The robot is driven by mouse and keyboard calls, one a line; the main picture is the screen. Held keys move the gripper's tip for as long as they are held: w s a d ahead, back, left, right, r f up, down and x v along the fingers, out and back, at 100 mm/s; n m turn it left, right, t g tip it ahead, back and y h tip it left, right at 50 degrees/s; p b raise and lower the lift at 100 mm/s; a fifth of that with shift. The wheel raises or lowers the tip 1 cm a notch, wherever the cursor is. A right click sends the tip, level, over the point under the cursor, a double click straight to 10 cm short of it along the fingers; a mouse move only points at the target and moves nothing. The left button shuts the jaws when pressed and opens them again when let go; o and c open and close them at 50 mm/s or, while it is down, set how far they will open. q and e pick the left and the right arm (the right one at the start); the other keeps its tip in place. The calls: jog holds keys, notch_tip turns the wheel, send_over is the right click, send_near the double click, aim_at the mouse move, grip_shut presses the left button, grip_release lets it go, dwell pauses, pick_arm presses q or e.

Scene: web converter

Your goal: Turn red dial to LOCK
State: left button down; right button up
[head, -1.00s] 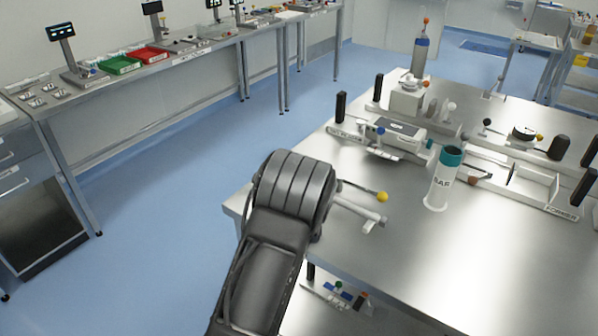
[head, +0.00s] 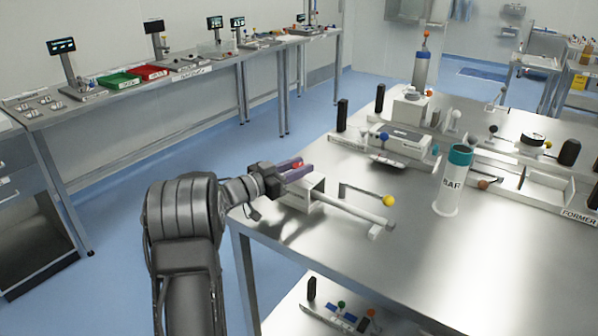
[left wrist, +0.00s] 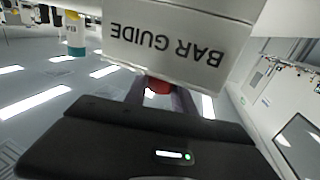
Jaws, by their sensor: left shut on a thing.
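In the left wrist view the red dial (left wrist: 157,86) shows between my fingers, below the block (left wrist: 180,45), whose label reads "BAR GUIDE" upside down. My left gripper (head: 297,168) is shut on the red dial, which is mostly hidden by the fingers. No LOCK mark is legible, so I cannot tell the dial's angle. My right gripper is in neither view.
A rod with a yellow ball (head: 388,201) extends right of the block. A white canister with a teal top (head: 453,182) and several machine modules stand further back on the steel table (head: 400,285). The front of the tabletop is clear.

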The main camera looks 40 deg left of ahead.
pick_arm(q)
jog(key=m+h, duration=0.1)
jog(key=g+h, duration=0.1)
jog(key=shift+a+f+m+h+b, duration=0.1)
jog(key=shift+a+m+h+b, duration=0.2)
jog(key=shift+m+h, duration=0.1)
jog(key=shift+d+m+g+h+b, duration=0.1)
jog(key=shift+m+g+h+b, duration=0.45)
jog(key=shift+h, duration=0.25)
jog(key=shift+d+m+g+h+b, duration=0.1)
jog(key=shift+m+g+h+b, duration=0.25)
jog(key=shift+m+h, duration=0.4)
jog(key=shift+r, duration=0.2)
jog(key=shift+d, duration=0.1)
jog(key=c, duration=1.1)
grip_release()
jog(key=shift+o, duration=0.2)
